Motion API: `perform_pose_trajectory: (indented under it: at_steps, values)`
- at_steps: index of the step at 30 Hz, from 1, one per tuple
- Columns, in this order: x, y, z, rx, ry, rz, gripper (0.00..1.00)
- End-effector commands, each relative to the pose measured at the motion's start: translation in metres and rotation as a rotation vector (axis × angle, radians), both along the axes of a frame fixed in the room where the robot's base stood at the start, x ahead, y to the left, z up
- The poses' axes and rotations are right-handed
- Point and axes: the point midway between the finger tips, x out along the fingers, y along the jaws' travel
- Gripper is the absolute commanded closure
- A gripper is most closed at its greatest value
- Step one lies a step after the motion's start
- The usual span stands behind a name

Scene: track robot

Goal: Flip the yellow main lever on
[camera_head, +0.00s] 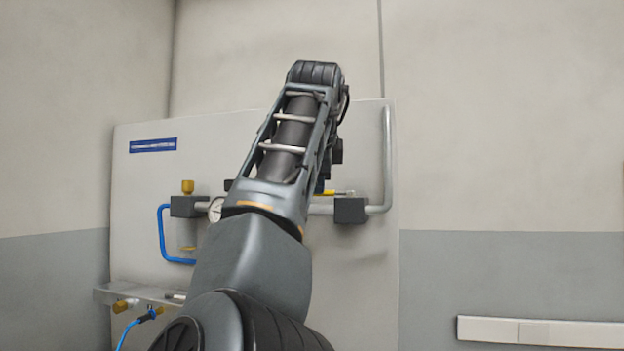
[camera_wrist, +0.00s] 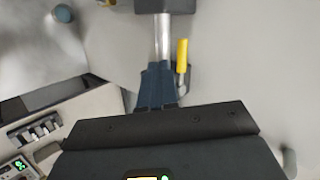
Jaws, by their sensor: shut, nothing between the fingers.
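The yellow lever (camera_wrist: 183,54) shows in the wrist view, with a short metal stem running down to a dark block. In the head view a yellow bar (camera_head: 330,192) with a metal end lies near level beside my arm, just above the pipe, and looks like the same lever. My gripper (camera_wrist: 157,74) shows in the wrist view as dark blue fingers held together, with nothing between them. Its tips are just left of the lever's lower end; whether they touch it I cannot tell. In the head view my arm hides the gripper.
A pale panel (camera_head: 355,285) carries a grey pipe (camera_head: 388,150), a dark block (camera_head: 350,210), a round gauge (camera_head: 215,210) and a blue hose (camera_head: 162,235). A metal shelf (camera_head: 120,293) juts out at lower left. A white wall box (camera_head: 540,332) is at lower right.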

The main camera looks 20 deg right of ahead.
Motion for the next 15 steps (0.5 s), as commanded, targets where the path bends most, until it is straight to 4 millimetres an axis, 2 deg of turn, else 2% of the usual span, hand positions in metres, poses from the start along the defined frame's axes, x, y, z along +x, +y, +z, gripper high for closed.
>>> perform_pose_trajectory:
  at_steps: [15]
  values:
    - [-0.045,0.033,0.043,-0.001,-0.003,0.001,1.0]
